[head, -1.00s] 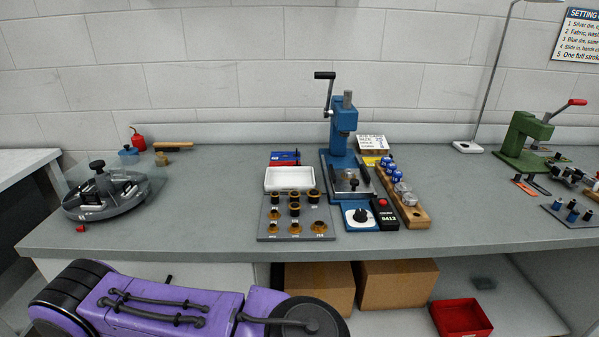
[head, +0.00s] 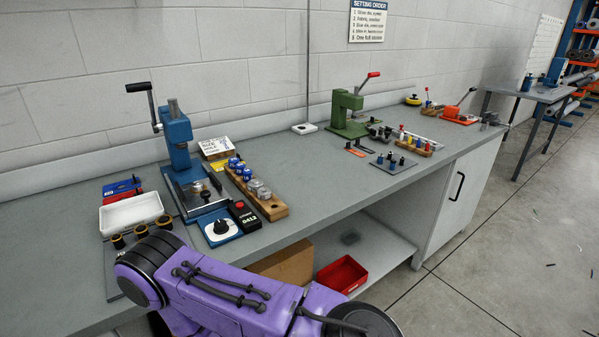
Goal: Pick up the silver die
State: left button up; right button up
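Two silver-looking dies stand in a wooden rack (head: 279,212) on the bench in the head view. The nearer silver die (head: 263,194) is beside a second silvery die (head: 254,185). Several blue-topped dies (head: 240,168) stand farther back in the same rack. The rack is to the right of the blue hand press (head: 177,135). Neither gripper shows in the view. Only my purple arm link crosses the bottom of the picture, in front of the bench.
A black box with a red button (head: 243,215) and a blue-and-white dial unit (head: 220,231) lie left of the rack. A white tray (head: 131,213) is farther left. A green press (head: 347,112) stands right. The bench between rack and green press is mostly clear.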

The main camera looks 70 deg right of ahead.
aim_at(197, 186)
jog(key=z, duration=2.2)
